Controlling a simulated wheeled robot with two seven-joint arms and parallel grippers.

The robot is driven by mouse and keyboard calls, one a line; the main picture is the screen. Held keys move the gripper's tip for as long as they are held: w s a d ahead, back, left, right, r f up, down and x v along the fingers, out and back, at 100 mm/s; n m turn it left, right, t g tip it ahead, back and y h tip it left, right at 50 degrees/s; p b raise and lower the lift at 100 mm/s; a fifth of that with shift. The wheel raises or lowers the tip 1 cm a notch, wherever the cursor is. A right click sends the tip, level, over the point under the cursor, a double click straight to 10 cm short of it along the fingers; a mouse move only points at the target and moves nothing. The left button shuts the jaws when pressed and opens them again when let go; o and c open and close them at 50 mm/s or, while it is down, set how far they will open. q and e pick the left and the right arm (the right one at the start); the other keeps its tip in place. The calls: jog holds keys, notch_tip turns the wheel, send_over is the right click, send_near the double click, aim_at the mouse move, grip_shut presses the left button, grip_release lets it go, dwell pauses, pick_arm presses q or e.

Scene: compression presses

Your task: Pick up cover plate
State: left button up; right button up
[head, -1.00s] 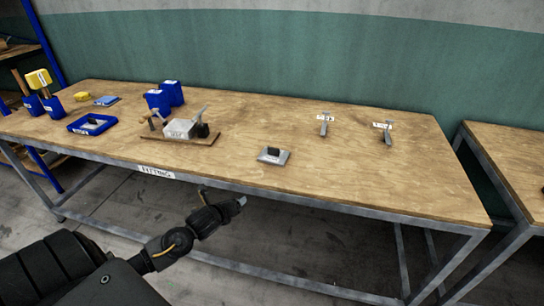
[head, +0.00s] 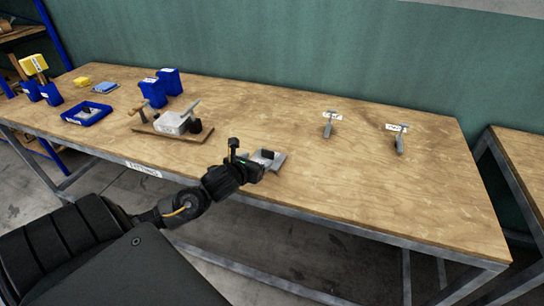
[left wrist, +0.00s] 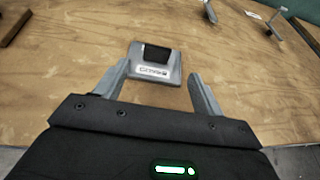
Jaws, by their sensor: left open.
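The cover plate is a small grey plate (head: 277,161) with a black block-shaped grip on top, lying on the wooden table near its front edge. In the left wrist view the plate (left wrist: 157,71) has a label on its near side and lies just ahead of the fingertips. My left gripper (head: 256,168) is at the table's front edge, just left of the plate in the head view. In the left wrist view its fingers (left wrist: 160,75) are open and empty, spread to either side of the plate's near part. My right gripper does not show.
A wooden board with a clamp fixture (head: 172,124) stands left of the plate. A blue tray (head: 75,121) and blue bins (head: 168,82) are further left and back. The table between is clear.

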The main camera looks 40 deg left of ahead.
aim_at(267, 153)
pick_arm(q)
jog(key=shift+w+a+f+p, duration=0.35)
jog(key=shift+w+a, duration=0.25)
jog(key=shift+w, duration=0.3)
jog(key=x, duration=0.2)
jog(key=shift+w+f, duration=0.2)
jog(key=shift+f, duration=0.05)
jog(key=shift+w, duration=0.15)
jog(key=p+x, duration=0.1)
jog(key=x, duration=0.2)
jog(key=shift+w+f+p, duration=0.2)
jog(key=shift+w+p, duration=0.1)
jog(key=shift+p, duration=0.05)
jog(key=shift+w+a+f, duration=0.15)
jog(key=shift+w+f, duration=0.15)
jog(key=shift+w, duration=0.2)
jog(key=c, duration=1.3)
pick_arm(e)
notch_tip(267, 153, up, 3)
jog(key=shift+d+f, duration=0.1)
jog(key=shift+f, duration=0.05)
